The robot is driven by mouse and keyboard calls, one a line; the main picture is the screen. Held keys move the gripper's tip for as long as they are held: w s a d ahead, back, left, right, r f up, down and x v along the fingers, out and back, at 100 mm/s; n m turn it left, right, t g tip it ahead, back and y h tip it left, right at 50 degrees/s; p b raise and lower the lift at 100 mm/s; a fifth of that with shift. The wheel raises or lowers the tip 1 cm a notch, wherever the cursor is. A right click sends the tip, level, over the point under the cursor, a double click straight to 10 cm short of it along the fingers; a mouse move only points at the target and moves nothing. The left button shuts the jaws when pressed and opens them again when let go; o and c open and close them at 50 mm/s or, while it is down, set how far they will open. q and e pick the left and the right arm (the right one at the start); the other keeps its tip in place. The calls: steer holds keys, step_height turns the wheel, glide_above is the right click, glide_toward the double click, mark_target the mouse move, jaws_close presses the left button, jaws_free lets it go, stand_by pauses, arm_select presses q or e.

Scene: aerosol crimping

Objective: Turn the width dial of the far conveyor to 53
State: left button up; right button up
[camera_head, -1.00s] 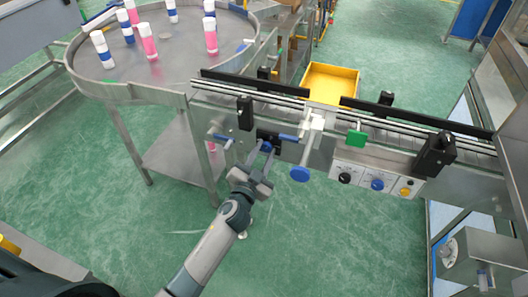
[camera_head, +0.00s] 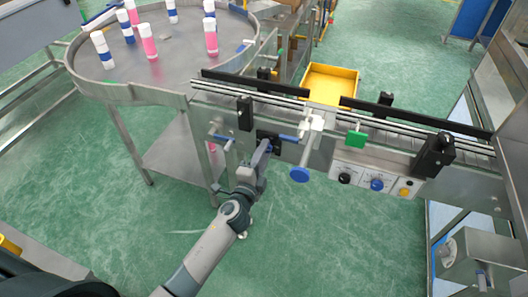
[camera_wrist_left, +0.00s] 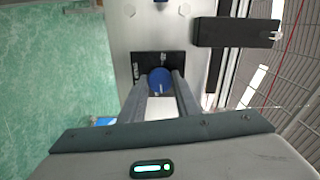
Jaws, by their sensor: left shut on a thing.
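The width dial is a small blue round knob (camera_wrist_left: 160,79) on a black plate (camera_wrist_left: 146,66) on the conveyor's metal side. My left gripper (camera_head: 265,147) reaches up to it from below in the head view. In the left wrist view the two fingers (camera_wrist_left: 160,92) lie on either side of the knob and are shut on it. In the head view the gripper mostly hides the knob. The markings on the plate are too small to read. The conveyor (camera_head: 318,158) runs from the round table toward the right. My right gripper is not in view.
A blue round knob (camera_head: 300,174) and a green block (camera_head: 356,138) sit to the right on the conveyor. A panel (camera_head: 362,180) with several knobs is further right. The round table (camera_head: 170,75) holds several bottles. A yellow bin (camera_head: 332,84) stands behind. The green floor in front is clear.

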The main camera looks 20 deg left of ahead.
arm_select(q)
steer(key=shift+f+m, duration=0.1)
steer(key=shift+m, duration=1.6)
steer(key=o, duration=1)
steer(key=shift+o, duration=0.2)
